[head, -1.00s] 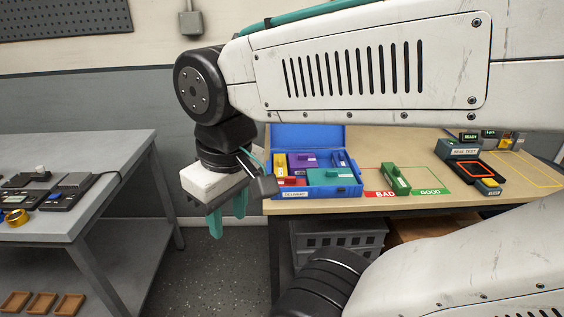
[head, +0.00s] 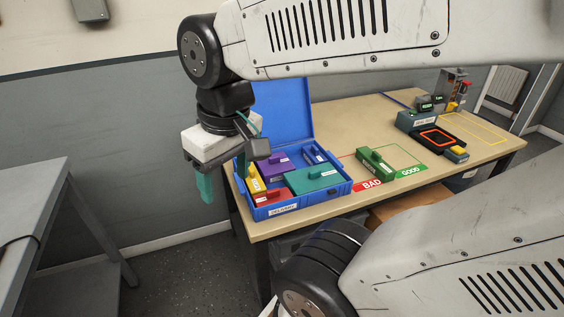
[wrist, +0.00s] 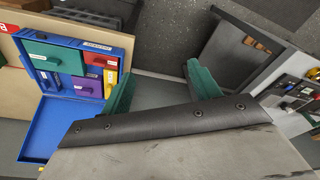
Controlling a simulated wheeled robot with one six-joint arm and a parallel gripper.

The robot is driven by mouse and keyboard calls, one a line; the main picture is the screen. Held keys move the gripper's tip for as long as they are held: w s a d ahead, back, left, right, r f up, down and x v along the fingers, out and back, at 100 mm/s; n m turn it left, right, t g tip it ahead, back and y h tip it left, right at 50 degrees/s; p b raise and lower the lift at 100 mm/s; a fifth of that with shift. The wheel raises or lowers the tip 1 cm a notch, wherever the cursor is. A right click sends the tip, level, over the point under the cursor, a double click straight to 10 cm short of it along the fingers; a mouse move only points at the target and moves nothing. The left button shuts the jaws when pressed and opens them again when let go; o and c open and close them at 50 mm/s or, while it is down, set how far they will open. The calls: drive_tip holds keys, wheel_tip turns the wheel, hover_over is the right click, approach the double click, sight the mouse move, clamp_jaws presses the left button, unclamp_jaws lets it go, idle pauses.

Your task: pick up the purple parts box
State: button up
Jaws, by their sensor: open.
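The purple parts box (head: 279,167) lies in the blue delivery case (head: 331,194), between the yellow box and a blue box, behind the teal-green and red boxes. In the wrist view the purple box (wrist: 80,85) shows inside the open case at the left. My gripper (head: 222,182) is open and empty, pointing down just left of the case in the head view. In the wrist view its green fingers (wrist: 160,88) are apart, with the floor and grey wall area between them. The gripper is not touching the purple box.
A green box (head: 376,165) stands by the BAD and GOOD labels on the wooden table (head: 330,120). A test station (head: 417,122) stands farther right. A grey bench (head: 38,200) is at the left, with open floor between.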

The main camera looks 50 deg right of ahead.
drive_tip(key=w+d+f+m, duration=0.1)
drive_tip(key=w+d+f, duration=0.1)
drive_tip(key=w+d, duration=0.45)
drive_tip(key=m+t+h, duration=0.2)
drive_tip(key=m, duration=0.3)
approach(274, 157)
drive_tip(key=f, duration=0.3)
drive_tip(key=shift+w+d+f+h, duration=0.15)
drive_tip(key=shift+w+d+h, duration=0.05)
drive_tip(key=shift+w+h, duration=0.1)
drive_tip(key=shift+x, duration=2.8)
drive_tip(key=shift+w, duration=0.2)
clamp_jaws()
